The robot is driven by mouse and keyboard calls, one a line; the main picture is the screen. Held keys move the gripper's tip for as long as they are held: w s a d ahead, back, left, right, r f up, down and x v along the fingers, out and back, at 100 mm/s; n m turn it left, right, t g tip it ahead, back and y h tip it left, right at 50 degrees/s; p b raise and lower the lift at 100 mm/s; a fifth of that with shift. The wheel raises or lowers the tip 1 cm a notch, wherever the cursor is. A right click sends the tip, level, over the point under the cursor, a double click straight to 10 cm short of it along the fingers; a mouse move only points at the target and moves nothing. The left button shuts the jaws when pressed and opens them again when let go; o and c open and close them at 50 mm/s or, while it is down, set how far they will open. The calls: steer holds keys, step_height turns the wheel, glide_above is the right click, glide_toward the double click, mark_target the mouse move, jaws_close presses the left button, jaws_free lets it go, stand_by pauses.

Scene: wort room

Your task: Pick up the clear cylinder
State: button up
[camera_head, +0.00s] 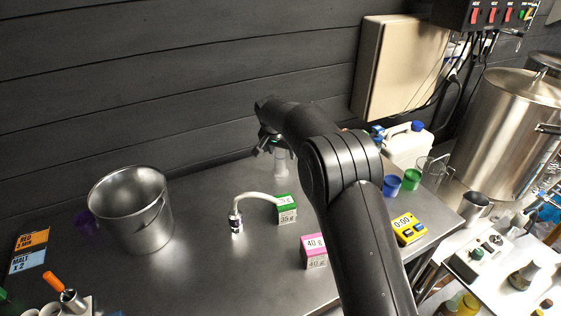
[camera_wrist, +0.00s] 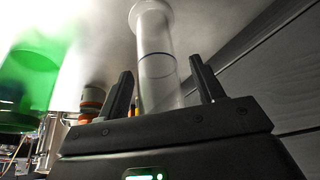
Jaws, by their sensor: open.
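The clear cylinder (camera_head: 281,164) stands on the steel table near the back wall, partly hidden behind my arm in the head view. In the wrist view the clear cylinder (camera_wrist: 156,62) shows as a see-through tube with a flared end and a dark ring line, lying between the two fingers in the picture. My gripper (camera_head: 267,146) is beside the upper part of the cylinder in the head view. In the wrist view my gripper (camera_wrist: 162,85) is open, with one finger on each side of the cylinder. I cannot tell whether a finger touches it.
A pink box (camera_head: 314,251), yellow timer (camera_head: 410,229), white jug (camera_head: 405,145) and steel pot (camera_head: 133,210) are around. The dark wall (camera_head: 200,90) is close behind.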

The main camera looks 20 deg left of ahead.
steer(key=shift+c, duration=0.4)
steer(key=c, duration=1)
steer(key=shift+r, duration=0.1)
